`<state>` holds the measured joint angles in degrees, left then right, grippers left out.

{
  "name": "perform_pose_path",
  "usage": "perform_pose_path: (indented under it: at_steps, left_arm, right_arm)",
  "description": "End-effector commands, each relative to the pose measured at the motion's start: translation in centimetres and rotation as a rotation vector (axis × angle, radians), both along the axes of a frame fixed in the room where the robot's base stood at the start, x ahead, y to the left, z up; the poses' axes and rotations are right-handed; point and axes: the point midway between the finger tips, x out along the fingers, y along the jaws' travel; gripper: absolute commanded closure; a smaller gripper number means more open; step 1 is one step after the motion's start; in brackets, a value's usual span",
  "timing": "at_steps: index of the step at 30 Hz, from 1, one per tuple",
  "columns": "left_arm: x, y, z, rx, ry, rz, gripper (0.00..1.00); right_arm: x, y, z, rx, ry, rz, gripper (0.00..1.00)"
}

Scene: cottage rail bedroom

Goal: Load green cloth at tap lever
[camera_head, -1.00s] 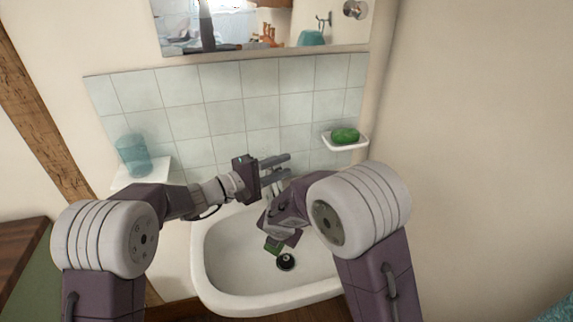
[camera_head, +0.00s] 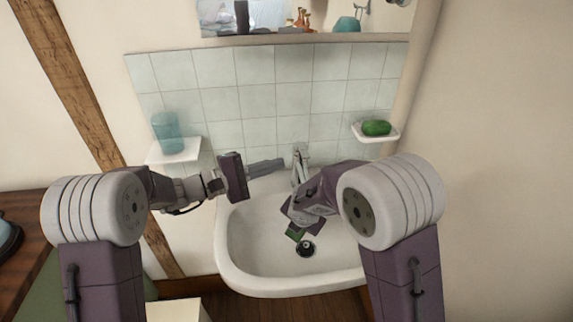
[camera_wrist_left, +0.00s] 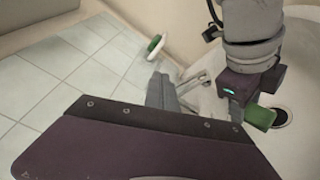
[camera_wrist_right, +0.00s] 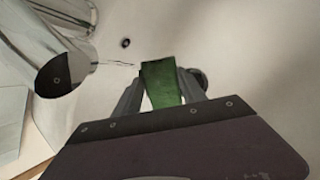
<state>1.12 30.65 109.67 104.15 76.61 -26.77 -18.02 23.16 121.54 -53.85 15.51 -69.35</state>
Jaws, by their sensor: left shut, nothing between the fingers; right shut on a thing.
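The green cloth (camera_head: 294,234) hangs low over the basin near the drain. My right gripper (camera_wrist_right: 158,98) is shut on the cloth (camera_wrist_right: 161,82); in the head view the wrist hides most of the hold. The cloth also shows in the left wrist view (camera_wrist_left: 259,115), below the right gripper. The tap (camera_head: 300,160) stands at the back of the basin, partly behind my right arm, and shows in the left wrist view (camera_wrist_left: 192,82). My left gripper (camera_head: 281,163) is shut and empty, pointing right, just left of the tap. Whether it touches the lever I cannot tell.
The white basin (camera_head: 240,270) has a dark drain (camera_head: 305,249). A soap dish (camera_head: 384,136) with green soap (camera_head: 377,127) is on the right wall. A blue cup (camera_head: 167,133) stands on a small shelf (camera_head: 158,157) at left. A mirror hangs above the tiles.

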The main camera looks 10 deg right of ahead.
Motion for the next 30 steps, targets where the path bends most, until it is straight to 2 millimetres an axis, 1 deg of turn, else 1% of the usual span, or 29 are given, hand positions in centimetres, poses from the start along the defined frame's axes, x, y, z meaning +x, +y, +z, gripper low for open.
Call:
perform_pose_path:
  at_steps: [1,2,3,5,6,9,12,13,15,17,20,23,26,30]
  left_arm:
    - [0.5,0.4,-0.9,-0.064,0.117,-0.022,1.00]
    - [0.7,0.7,-1.3,-0.111,0.204,-0.043,1.00]
    - [0.9,1.1,-2.0,-0.174,0.327,-0.072,1.00]
    - [1.1,1.8,-2.9,-0.260,0.510,-0.122,1.00]
    - [1.1,2.3,-3.5,-0.311,0.629,-0.158,1.00]
    - [0.9,3.5,-5.0,-0.411,0.900,-0.241,1.00]
    - [0.6,4.5,-6.1,-0.473,1.107,-0.310,1.00]
    - [0.5,4.8,-6.3,-0.485,1.152,-0.325,1.00]
    - [0.3,5.2,-6.7,-0.505,1.234,-0.353,1.00]
    - [0.2,5.4,-6.9,-0.515,1.278,-0.368,1.00]
    - [0.1,5.5,-7.0,-0.519,1.302,-0.376,1.00]
    - [0.2,5.2,-6.9,-0.518,1.302,-0.377,1.00]
    - [0.2,4.0,-6.6,-0.516,1.301,-0.377,1.00]
    - [0.4,1.2,-5.9,-0.515,1.299,-0.377,1.00]
  right_arm:
    - [0.0,0.0,0.0,0.000,0.000,0.000,0.90]
    - [0.0,0.0,0.0,0.000,0.000,0.000,0.90]
    - [0.0,0.0,0.0,0.000,0.000,0.000,0.90]
    - [0.0,0.0,0.0,0.000,0.000,0.000,0.90]
    - [0.0,0.0,0.0,0.000,0.000,0.000,0.90]
    - [0.0,0.0,0.0,0.000,0.000,0.000,0.90]
    - [0.0,0.0,0.0,0.000,0.000,0.000,0.90]
    - [0.0,0.0,0.0,0.000,0.000,0.000,0.90]
    - [0.0,0.0,0.0,0.000,0.000,0.000,0.90]
    - [0.0,0.0,0.0,0.000,0.000,0.000,0.90]
    - [0.0,0.0,0.0,0.000,0.000,0.000,0.90]
    - [0.0,0.0,0.0,0.000,0.000,0.000,0.90]
    - [0.0,0.0,0.0,0.000,0.000,0.000,0.90]
    - [0.0,0.0,0.0,0.000,0.000,0.000,0.90]
